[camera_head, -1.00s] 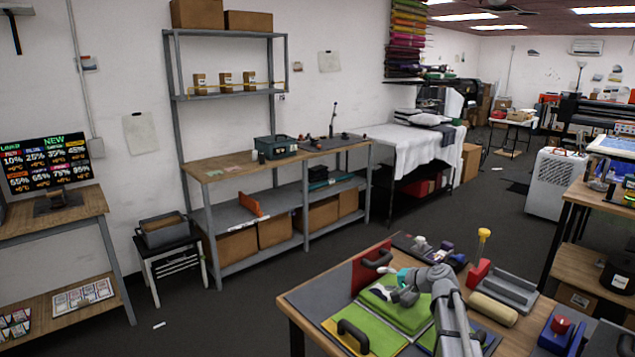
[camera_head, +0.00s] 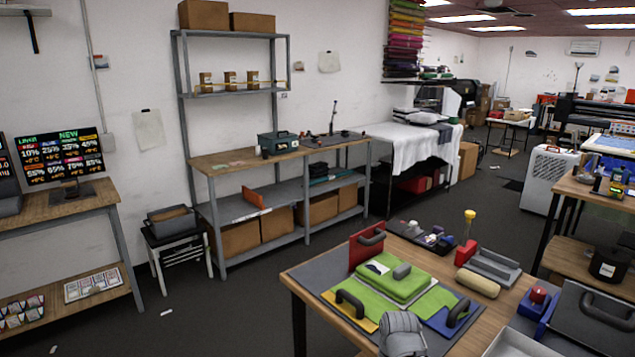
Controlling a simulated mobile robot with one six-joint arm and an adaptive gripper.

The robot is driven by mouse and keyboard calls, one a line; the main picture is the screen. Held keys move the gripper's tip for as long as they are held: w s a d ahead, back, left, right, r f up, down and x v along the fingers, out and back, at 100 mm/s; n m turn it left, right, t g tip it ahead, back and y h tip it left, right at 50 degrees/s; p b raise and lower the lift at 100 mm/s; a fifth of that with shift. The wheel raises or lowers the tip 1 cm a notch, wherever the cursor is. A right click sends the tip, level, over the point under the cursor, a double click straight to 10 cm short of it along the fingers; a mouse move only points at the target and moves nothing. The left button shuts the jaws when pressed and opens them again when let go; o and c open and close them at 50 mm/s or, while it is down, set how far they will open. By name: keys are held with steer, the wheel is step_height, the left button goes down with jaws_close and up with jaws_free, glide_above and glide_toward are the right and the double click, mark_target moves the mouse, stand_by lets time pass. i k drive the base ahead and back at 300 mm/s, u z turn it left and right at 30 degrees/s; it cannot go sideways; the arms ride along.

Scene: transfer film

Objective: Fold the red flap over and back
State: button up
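The red flap (camera_head: 361,253) stands upright at the back left edge of the work mat, with a dark handle (camera_head: 373,238) at its top. A green pad (camera_head: 393,285) with a grey handle lies flat in front of it. A yellow flap (camera_head: 366,325) with a dark handle lies at the front left. A blue flap (camera_head: 440,321) with a dark handle lies at the right. A grey rounded part of my arm shows at the bottom edge. My gripper is not visible.
Dark floor (camera_head: 240,310) lies open to the left. Metal shelving (camera_head: 230,205) stands along the wall.

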mark_target(365, 245)
steer(key=k, duration=1.35)
steer(key=u, duration=0.5)
steer(key=i, duration=2)
steer(key=z, duration=0.45)
